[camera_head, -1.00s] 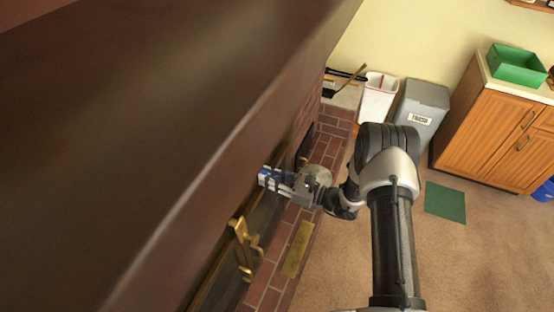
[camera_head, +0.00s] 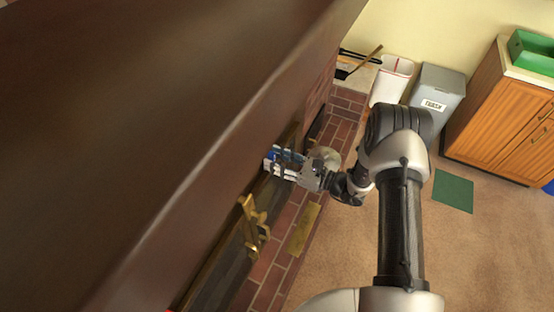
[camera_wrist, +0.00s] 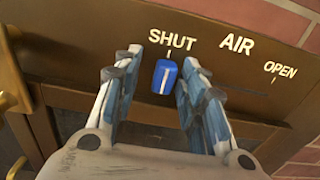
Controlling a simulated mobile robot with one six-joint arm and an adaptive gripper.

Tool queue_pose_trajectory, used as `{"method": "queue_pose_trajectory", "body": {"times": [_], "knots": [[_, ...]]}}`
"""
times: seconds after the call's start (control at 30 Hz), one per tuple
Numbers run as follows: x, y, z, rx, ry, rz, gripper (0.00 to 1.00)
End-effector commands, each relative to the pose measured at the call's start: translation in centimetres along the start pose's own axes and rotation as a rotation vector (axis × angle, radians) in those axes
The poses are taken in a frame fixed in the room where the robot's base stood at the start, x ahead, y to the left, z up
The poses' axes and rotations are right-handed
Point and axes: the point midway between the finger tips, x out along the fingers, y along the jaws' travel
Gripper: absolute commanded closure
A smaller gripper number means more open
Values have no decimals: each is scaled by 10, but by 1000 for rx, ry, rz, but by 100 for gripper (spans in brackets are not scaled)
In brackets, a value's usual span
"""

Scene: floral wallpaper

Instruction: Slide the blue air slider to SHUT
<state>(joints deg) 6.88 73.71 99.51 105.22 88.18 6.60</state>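The blue air slider (camera_wrist: 165,77), with a white line down it, sits directly below the word SHUT on the brown metal panel (camera_wrist: 110,22) in the wrist view. OPEN is printed further right. My gripper (camera_wrist: 160,68) is open, one finger on each side of the slider. A gap shows on the left; the right finger is very close, and I cannot tell if it touches. In the head view my gripper (camera_head: 274,160) is at the fireplace front, where the slider cannot be told clearly from the bluish fingers.
A brass handle (camera_head: 250,225) sticks out nearer on the fireplace front. The dark mantel (camera_head: 170,110) overhangs at the left. A brick hearth (camera_head: 285,225) lies below. A white bin (camera_head: 391,82) and a grey trash bin (camera_head: 437,92) stand behind.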

Motion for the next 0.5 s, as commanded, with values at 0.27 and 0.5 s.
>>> {"method": "queue_pose_trajectory", "body": {"times": [0.27,0.5], "knots": [[-30,-2,0,1,-1,-6,62],[-82,-2,0,0,0,-5,62]]}}
